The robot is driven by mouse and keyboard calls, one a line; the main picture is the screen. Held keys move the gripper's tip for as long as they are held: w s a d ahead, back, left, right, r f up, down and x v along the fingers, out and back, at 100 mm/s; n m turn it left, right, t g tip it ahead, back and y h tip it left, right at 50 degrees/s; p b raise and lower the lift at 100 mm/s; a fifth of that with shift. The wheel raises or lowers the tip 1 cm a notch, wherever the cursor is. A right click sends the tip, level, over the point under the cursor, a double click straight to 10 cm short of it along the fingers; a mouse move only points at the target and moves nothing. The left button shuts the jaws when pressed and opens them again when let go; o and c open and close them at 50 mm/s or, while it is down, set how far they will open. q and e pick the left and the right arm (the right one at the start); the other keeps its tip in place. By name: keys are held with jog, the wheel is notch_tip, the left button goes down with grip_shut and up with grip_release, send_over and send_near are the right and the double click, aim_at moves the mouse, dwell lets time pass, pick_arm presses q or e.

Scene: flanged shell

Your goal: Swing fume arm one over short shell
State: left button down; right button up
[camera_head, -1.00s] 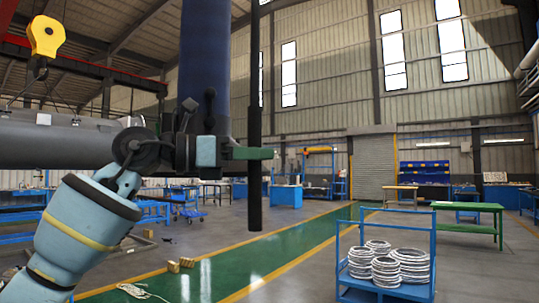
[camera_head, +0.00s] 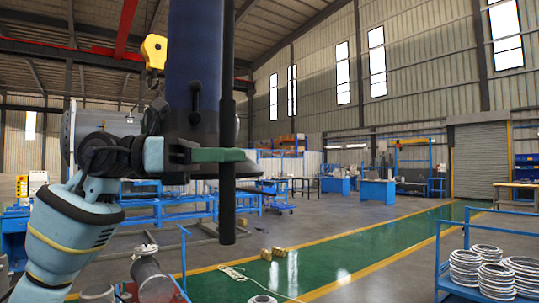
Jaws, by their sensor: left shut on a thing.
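A fume arm hangs in front of me, with a thick dark-blue hose (camera_head: 194,55) and a wide dark hood (camera_head: 245,169) at its lower end. A dark upright bar (camera_head: 228,212) stands close beside the hose. My left gripper (camera_head: 222,155) is shut at the bar, with a green finger across it; the exact grip is partly hidden. A grey horizontal cylinder (camera_head: 88,122), which looks like a shell, lies behind my left arm and is partly hidden by it. I cannot tell whether it is the short one. My right gripper is not in view.
A yellow crane hook (camera_head: 154,52) hangs behind the hose. A blue cart (camera_head: 440,262) with coiled rings (camera_head: 497,280) stands at right. Grey flanged pipe parts (camera_head: 150,277) sit at lower left.

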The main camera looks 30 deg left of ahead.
pick_arm(q)
jog(key=shift+s+a+r, duration=0.1)
jog(key=shift+s+a, duration=0.25)
jog(key=shift+s, duration=0.25)
jog(key=shift+s+a, duration=0.3)
jog(key=shift+s, duration=0.3)
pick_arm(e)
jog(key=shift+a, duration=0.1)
pick_arm(q)
jog(key=c, duration=1.3)
grip_release()
jog(key=shift+o, duration=0.2)
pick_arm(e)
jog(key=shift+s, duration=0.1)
pick_arm(q)
jog(key=b+v, duration=0.1)
jog(key=v, duration=0.6)
jog(key=shift+s+a, duration=0.25)
jog(key=shift+a, duration=0.05)
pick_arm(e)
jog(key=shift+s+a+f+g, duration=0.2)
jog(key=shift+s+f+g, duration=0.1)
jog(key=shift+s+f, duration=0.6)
